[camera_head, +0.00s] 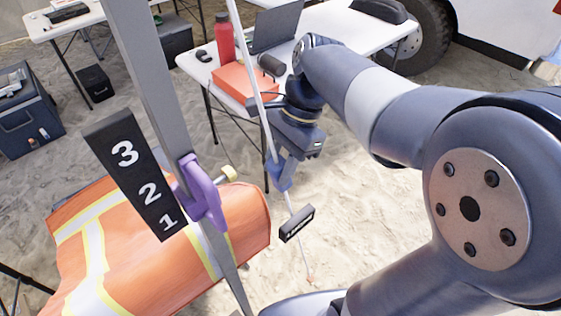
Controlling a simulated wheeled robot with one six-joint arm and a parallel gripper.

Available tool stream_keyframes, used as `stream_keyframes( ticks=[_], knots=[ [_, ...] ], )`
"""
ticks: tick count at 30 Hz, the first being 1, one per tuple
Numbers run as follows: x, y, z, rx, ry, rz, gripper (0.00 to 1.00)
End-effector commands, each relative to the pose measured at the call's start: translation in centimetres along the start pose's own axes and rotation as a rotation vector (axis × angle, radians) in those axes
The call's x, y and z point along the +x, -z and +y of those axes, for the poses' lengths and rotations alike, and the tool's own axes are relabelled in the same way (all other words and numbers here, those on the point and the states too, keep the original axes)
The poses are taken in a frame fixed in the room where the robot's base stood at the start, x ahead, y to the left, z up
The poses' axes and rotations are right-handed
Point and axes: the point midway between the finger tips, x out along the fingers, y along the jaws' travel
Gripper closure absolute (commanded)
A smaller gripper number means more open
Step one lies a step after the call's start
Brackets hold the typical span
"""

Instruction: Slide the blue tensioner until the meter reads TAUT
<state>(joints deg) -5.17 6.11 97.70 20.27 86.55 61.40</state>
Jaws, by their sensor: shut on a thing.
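The blue tensioner (279,180) sits on a taut-looking white guy line (259,103) that runs from the top of the view down to the sand. My gripper (284,165) reaches down from the upper right and is shut on the tensioner. Its fingers and body partly hide the tensioner and the line. A small black meter (297,224) hangs on the line below the tensioner. Its pale lettering is too small to read.
A grey pole (150,70) stands at left front with a black plate (130,170) numbered 3, 2, 1 and a purple clamp (203,192). An orange vest-like cloth (150,250) lies behind it. A white table (335,35) with a laptop and red bottle stands behind my arm.

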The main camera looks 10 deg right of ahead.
Motion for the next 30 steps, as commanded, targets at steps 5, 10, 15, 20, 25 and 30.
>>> stream_keyframes(
  ticks=[5,10,15,20,25,30],
  knots=[
    [-0.2,-0.1,0.0,0.001,0.001,0.001,1.00],
    [-0.2,-0.1,0.0,0.001,0.001,0.001,0.68],
    [-0.2,-0.1,0.0,0.001,0.000,0.001,0.54],
    [-0.2,-0.1,0.0,0.000,0.000,0.001,0.47],
    [-0.3,-0.1,0.0,0.000,0.000,0.001,0.47],
    [-2.0,-0.1,-0.1,0.000,0.003,0.002,0.47]
  ],
)
